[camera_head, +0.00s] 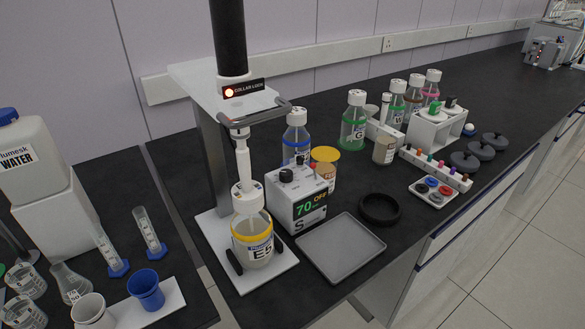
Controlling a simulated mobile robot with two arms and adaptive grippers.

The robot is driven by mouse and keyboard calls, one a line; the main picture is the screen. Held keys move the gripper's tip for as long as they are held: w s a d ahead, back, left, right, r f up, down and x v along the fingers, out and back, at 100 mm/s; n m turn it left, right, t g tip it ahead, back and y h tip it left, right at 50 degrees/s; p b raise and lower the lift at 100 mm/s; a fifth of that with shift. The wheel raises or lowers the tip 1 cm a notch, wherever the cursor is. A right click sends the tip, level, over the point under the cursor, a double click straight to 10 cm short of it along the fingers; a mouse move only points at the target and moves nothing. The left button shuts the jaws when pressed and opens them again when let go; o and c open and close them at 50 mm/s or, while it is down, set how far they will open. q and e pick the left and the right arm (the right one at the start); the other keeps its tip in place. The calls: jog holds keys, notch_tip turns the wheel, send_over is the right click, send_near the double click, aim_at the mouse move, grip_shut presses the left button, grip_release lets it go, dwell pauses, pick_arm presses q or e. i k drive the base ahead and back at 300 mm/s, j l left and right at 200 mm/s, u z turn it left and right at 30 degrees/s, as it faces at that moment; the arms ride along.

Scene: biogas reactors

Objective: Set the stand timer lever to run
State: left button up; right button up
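The white stand (205,140) stands on the bench, with a black cylinder on top and a lit lamp beside a "COLLAR LOCK" label (243,89). Below the label is a grey bar handle (262,115). A bottle marked E5 (253,240) with a yellow band sits upright on the stand's base, under the white shaft. Right of it, a white control box (298,198) marked S shows "70" and "OFF". It has a black knob (286,175) and a small red-tipped part (314,168) on top. I cannot tell which part is the timer lever. Neither gripper is in view.
A grey tray (340,247) and a black ring (380,208) lie right of the box. Several bottles, a rack (435,167) and dark discs stand further right. Left are a water container (35,160), cylinders and a blue cup (146,288).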

aim_at(313, 166)
jog(key=l+u, duration=0.7)
jog(key=u, duration=0.15)
jog(key=i, duration=0.05)
